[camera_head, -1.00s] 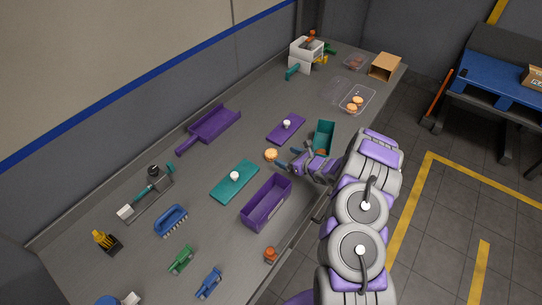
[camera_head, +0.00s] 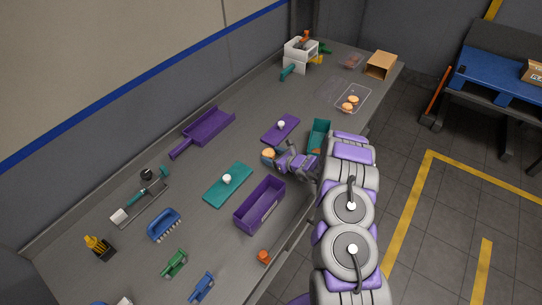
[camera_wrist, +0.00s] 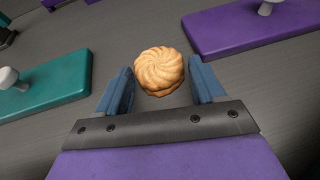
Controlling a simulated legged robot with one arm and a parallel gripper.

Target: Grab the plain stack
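The plain stack (camera_wrist: 159,70) is a short pile of round golden swirl biscuits on the grey table.
A teal lid (camera_head: 218,195) and a purple lid (camera_head: 270,133), each with a white knob, lie either side. A purple bin (camera_head: 245,215) and a teal bin (camera_head: 318,133) stand close by. A clear tray (camera_head: 362,92) with biscuits is further back. Bare table lies behind the stack.

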